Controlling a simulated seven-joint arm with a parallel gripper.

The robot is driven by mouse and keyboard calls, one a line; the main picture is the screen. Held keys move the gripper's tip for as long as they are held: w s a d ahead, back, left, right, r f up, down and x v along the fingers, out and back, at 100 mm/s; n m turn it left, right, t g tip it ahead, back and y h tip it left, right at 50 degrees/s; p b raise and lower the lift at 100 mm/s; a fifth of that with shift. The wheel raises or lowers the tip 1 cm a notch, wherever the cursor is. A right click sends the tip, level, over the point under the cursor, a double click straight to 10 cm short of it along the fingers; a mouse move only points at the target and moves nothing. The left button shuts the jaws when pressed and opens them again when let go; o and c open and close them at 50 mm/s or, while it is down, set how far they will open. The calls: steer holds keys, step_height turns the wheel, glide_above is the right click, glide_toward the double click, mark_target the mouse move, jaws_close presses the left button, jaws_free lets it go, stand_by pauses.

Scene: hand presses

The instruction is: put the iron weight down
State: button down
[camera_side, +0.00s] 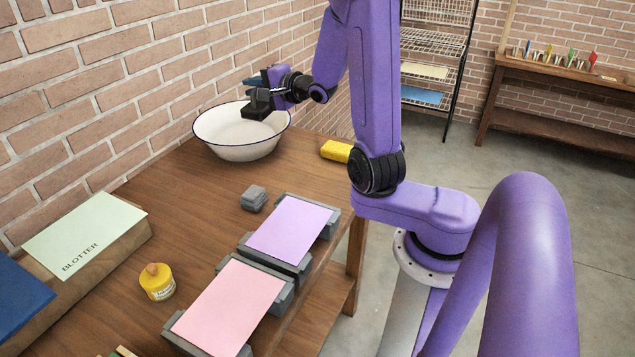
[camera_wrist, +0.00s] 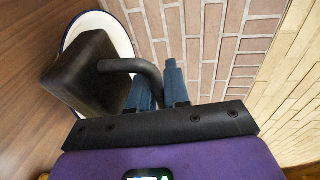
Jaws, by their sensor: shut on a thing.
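The iron weight (camera_side: 258,104) is a dark block with a bent handle. My gripper (camera_side: 268,78) is shut on it and holds it up at the back of the table, where it overlaps the far rim of the white basin in the side view. In the wrist view the block (camera_wrist: 85,75) hangs tilted to the left, and its handle runs between the blue fingers of my gripper (camera_wrist: 158,82). The weight hides part of the basin there. Its exact height above the basin is hard to tell.
The white basin (camera_side: 240,148) has a blue rim. A yellow block (camera_side: 336,151), a small grey block (camera_side: 254,198), and presses with a purple sheet (camera_side: 290,228) and pink sheet (camera_side: 228,308) are on the table. A yellow jar (camera_side: 157,284) and blotter (camera_side: 85,235) stand left. The brick wall is close behind.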

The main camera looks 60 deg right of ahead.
steer(key=s+d+f+h, duration=0.15)
steer(key=s+d, duration=0.25)
steer(key=s, duration=0.9)
steer(key=shift+m, duration=0.4)
steer(key=shift+a+f, duration=0.15)
steer(key=shift+f, duration=8.8)
steer(key=shift+f, duration=0.15)
steer(key=c, duration=1.1)
jaws_free()
steer(key=shift+s, duration=0.1)
